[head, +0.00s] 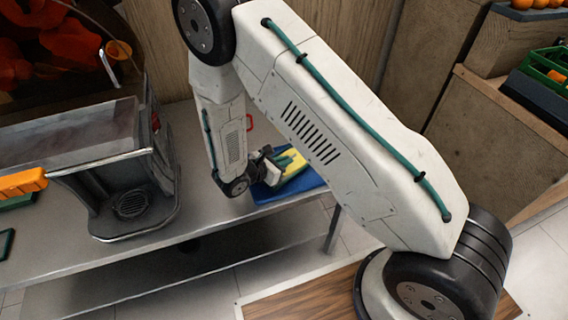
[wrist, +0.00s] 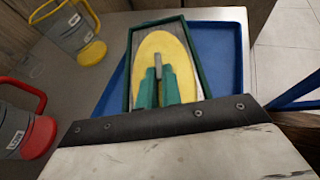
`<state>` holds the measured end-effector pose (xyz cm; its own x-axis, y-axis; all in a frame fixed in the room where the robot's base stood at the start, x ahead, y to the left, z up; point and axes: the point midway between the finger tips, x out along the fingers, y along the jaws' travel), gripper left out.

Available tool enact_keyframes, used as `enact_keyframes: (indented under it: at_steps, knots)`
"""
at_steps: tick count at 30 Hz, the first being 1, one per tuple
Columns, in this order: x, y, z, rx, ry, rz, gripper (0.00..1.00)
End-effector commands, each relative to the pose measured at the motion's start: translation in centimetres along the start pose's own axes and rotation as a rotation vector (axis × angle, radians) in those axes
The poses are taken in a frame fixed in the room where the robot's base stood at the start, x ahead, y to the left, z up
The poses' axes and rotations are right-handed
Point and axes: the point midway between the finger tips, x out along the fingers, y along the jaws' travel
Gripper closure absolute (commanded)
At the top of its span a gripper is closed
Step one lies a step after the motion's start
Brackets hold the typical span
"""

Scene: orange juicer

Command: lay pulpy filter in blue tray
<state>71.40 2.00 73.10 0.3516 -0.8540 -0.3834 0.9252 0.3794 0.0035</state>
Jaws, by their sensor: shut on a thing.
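The pulpy filter (wrist: 186,46) is a flat panel with a green frame and a yellow oval of pulp. It also shows in the head view (head: 293,168), partly behind my arm. My gripper (wrist: 158,76) has green fingers and is shut on a small grey grip at the filter's middle. The blue tray (wrist: 222,62) lies under the filter on the metal counter; in the head view its front edge (head: 290,192) shows. The filter covers the tray's left and middle part in the wrist view. I cannot tell whether it touches the tray floor.
A jug with a yellow handle (wrist: 92,52) and one with a red handle (wrist: 40,136) stand left of the tray. The juicer (head: 130,185) stands on the counter (head: 215,215) left of my arm. A wooden crate (head: 490,105) stands at right.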

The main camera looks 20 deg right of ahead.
Motion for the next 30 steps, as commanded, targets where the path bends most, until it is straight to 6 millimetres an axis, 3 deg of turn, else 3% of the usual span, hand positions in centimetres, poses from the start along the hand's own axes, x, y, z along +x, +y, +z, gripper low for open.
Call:
enact_keyframes:
  at_steps: [3, 10, 12, 13, 23, 26, 30]
  knots:
    - [0.6, -0.1, -2.2, -0.009, -0.001, 0.001, 1.0]
    - [0.4, 0.0, -2.6, -0.007, -0.001, 0.006, 1.0]
    - [0.4, 0.0, -2.6, -0.007, 0.0, 0.006, 0.77]
    - [0.5, 0.0, -2.6, -0.007, 0.0, 0.005, 0.72]
    - [0.3, -0.1, -2.5, -0.006, -0.001, 0.003, 0.72]
    - [-0.7, 0.0, -2.5, -0.005, -0.001, 0.003, 0.72]
    - [-3.5, 0.0, -2.5, -0.005, -0.001, 0.007, 0.72]
